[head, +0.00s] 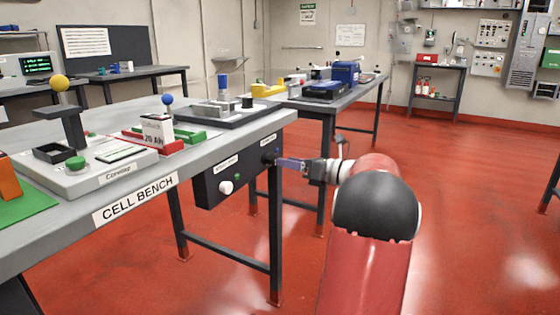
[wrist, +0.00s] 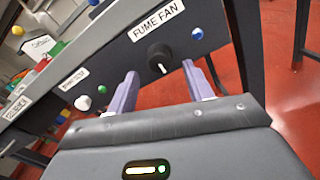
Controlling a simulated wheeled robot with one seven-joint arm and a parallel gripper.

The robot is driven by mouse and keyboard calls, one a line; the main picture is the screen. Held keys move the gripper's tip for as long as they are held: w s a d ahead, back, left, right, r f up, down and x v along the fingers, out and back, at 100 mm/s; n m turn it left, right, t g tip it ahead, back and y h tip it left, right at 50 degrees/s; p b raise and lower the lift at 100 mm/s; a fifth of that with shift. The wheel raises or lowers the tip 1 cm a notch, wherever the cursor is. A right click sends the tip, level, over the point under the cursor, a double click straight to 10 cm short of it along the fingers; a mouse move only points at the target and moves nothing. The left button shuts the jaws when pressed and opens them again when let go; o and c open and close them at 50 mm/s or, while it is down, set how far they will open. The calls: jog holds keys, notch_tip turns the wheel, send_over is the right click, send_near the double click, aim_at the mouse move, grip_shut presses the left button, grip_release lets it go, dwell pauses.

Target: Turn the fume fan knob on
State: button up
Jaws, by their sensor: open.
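The fume fan knob (wrist: 160,58) is a black round knob with a white pointer line. It sits on a dark panel under the cell bench, below the FUME FAN label (wrist: 163,26). In the wrist view my gripper (wrist: 158,82) is open, with one purple finger on each side of the knob as seen from the wrist. I cannot tell whether the fingers touch it. In the head view my gripper (head: 280,163) reaches the right end of the panel (head: 236,172), and the knob (head: 269,158) is partly hidden near the fingertips.
A blue round light or button (wrist: 197,33) is right of the knob. A white knob (wrist: 83,102) with a green light (wrist: 102,90) is on the panel's left part. The bench leg (head: 275,225) stands close below my gripper. Red floor to the right is clear.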

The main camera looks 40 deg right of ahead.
aim_at(271, 159)
jog(key=x, duration=0.3)
jog(key=shift+w+a, duration=0.15)
jog(key=shift+w, duration=0.05)
jog(key=c, duration=1)
